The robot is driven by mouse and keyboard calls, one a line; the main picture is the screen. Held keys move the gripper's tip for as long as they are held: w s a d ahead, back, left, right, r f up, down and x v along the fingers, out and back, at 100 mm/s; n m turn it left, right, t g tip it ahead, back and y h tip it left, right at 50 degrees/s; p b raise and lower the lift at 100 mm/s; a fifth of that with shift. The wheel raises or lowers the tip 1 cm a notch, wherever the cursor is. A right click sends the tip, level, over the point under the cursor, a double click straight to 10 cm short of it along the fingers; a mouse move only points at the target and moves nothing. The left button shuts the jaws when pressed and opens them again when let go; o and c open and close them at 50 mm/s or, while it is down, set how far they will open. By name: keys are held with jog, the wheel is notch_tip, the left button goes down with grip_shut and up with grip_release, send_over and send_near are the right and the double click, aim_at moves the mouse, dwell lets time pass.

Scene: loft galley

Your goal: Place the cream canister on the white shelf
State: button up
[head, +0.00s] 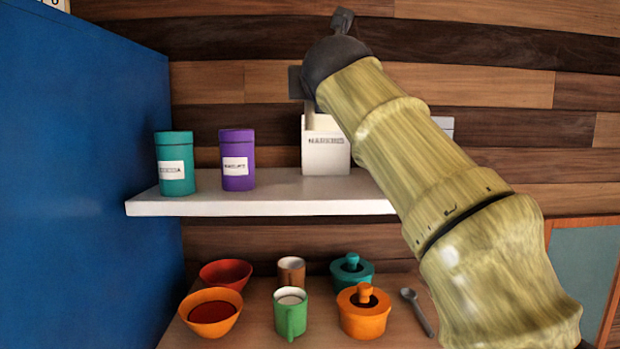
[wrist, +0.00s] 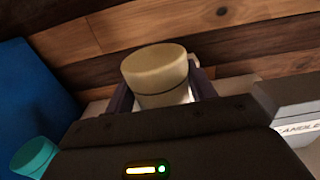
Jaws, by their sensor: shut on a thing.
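The cream canister (wrist: 155,70) is between the two dark fingers of my gripper (wrist: 160,92) in the wrist view. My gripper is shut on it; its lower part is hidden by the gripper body. In the head view the canister cannot be made out, and my arm and dark wrist hide most of the gripper. The wrist is above the white shelf (head: 260,206), near the white box. Whether the canister touches the shelf cannot be told.
A teal canister (head: 175,163) and a purple canister (head: 237,160) stand on the shelf's left part. A white labelled box (head: 326,152) stands right of them. A blue panel (head: 85,170) bounds the left. Bowls, mugs and lidded pots stand on the counter (head: 255,335) below.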

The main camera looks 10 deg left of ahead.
aim_at(322, 125)
jog(key=shift+w+f, duration=0.25)
jog(key=shift+f, duration=0.6)
notch_tip(322, 125, down, 3)
jog(key=shift+s+f, duration=0.15)
jog(key=shift+f, duration=0.65)
jog(key=shift+f, duration=1.9)
jog(key=shift+f, duration=0.15)
jog(key=o, duration=1.1)
